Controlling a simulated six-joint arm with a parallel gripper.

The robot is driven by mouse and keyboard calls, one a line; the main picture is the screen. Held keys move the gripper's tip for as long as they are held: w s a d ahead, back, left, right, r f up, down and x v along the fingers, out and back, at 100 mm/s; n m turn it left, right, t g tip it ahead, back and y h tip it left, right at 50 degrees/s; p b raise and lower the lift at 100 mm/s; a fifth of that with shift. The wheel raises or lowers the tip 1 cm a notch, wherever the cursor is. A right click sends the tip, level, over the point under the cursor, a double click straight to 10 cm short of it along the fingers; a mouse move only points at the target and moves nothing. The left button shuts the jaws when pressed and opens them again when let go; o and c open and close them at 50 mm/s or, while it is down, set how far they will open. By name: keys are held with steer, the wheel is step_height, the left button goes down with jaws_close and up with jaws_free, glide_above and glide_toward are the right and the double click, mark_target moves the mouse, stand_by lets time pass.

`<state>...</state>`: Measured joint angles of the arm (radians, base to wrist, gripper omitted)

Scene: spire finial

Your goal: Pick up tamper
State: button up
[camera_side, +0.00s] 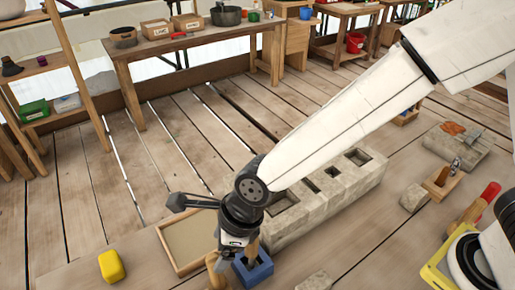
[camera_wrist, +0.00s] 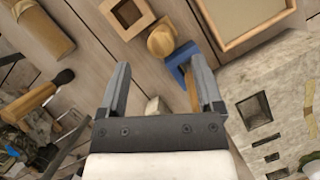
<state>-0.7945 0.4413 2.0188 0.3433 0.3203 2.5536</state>
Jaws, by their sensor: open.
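A blue holder (camera_side: 254,273) stands below my gripper (camera_side: 236,250) in the side view, with a wooden piece (camera_side: 252,247) upright in it. A rounded wooden piece (camera_side: 215,268) is just left of the holder. In the wrist view the rounded wooden knob (camera_wrist: 161,42) lies ahead, between the directions of the two fingers. The blue holder (camera_wrist: 180,57) and its wooden piece (camera_wrist: 191,90) are close beside the right finger, partly hidden by it. I cannot tell for sure which wooden piece is the tamper. My gripper (camera_wrist: 158,62) is open with nothing held between its fingers.
A shallow wooden tray (camera_side: 172,262) lies left of the gripper. A long stone block (camera_side: 340,192) with square sockets is close on the right. A yellow block (camera_side: 112,266) is at the front left. Tools and small stone pieces (camera_side: 414,197) lie right.

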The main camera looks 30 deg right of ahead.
mark_target(211, 265)
steer(key=shift+x, duration=1.15)
steer(key=shift+f, duration=0.15)
steer(key=shift+x, duration=2.5)
steer(key=shift+d, duration=0.1)
jaws_close()
